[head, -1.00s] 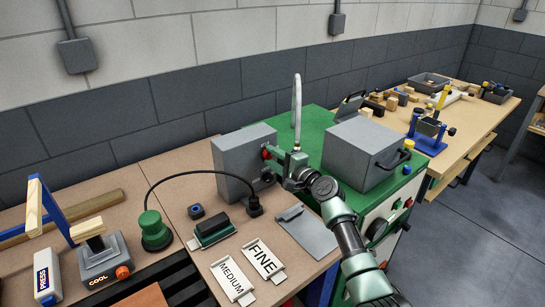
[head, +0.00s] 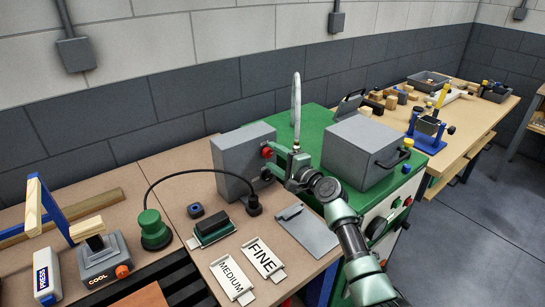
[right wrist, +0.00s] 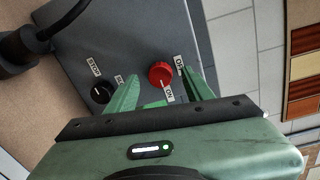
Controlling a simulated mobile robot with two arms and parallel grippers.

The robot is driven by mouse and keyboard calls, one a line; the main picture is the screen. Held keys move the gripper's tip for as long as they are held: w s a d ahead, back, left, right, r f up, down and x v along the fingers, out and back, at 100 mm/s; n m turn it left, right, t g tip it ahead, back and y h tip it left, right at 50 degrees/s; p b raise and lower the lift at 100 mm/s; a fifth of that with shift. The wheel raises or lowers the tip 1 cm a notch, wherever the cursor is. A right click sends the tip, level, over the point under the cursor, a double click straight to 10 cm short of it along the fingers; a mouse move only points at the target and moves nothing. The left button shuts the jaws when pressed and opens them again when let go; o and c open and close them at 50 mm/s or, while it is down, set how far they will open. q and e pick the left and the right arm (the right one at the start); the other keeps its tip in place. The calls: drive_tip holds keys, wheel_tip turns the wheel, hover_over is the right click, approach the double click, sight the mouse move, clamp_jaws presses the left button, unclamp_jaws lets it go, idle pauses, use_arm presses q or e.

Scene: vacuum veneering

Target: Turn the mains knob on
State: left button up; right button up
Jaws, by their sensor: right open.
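The red mains knob (head: 267,152) is on the right-hand face of a grey control box (head: 236,163) on the bench. In the right wrist view the red knob (right wrist: 160,74) sits between the ON and OFF labels. A small pale mark on it seems to face ON, but it is too small to be certain. My right gripper (head: 282,163) is open in front of that face. In the right wrist view its two green fingers (right wrist: 160,92) stand apart, one on each side of the knob, with gaps visible. My left gripper is not in view.
A black knob (right wrist: 102,91) with a STOP label is beside the red one. A black plug (head: 254,205) with a cable stands before the box. A grey lidded box (head: 357,152) sits on the green cabinet, and a hose (head: 296,112) rises behind my gripper.

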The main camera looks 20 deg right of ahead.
drive_tip(key=v, duration=0.6)
drive_tip(key=shift+s+d, duration=0.2)
drive_tip(key=shift+s, duration=0.15)
